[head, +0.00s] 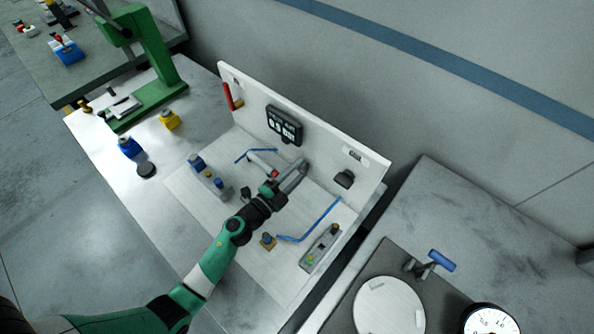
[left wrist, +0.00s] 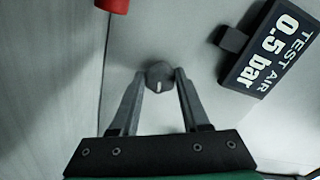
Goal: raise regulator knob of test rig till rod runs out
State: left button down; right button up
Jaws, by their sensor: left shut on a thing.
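The regulator knob (left wrist: 159,75) is a small dark grey knob with a white mark, on the pale panel in the left wrist view. My left gripper (left wrist: 160,79) is shut on it, one finger at each side. In the head view my left gripper (head: 300,167) reaches the test rig's upright panel (head: 325,130) and hides the knob. The pressure display (head: 285,125) is on that panel; in the left wrist view the display (left wrist: 270,46) reads TEST AIR 0.5 bar. A pale cylinder (head: 260,164) lies behind my gripper; its rod cannot be made out. My right gripper is out of view.
Blue tubes (head: 310,226) and a grey block with buttons (head: 320,248) lie on the rig's base. A green press (head: 150,60) stands further left.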

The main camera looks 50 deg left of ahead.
pick_arm(q)
jog(key=shift+m, duration=0.9)
jog(key=shift+c, duration=1.9)
grip_release()
jog(key=s, duration=0.4)
jog(key=s+p, duration=0.1)
jog(key=s, duration=0.2)
jog(key=s+d, duration=0.1)
jog(key=s, duration=0.3)
jog(key=shift+s+d, duration=0.1)
jog(key=shift+s, duration=0.25)
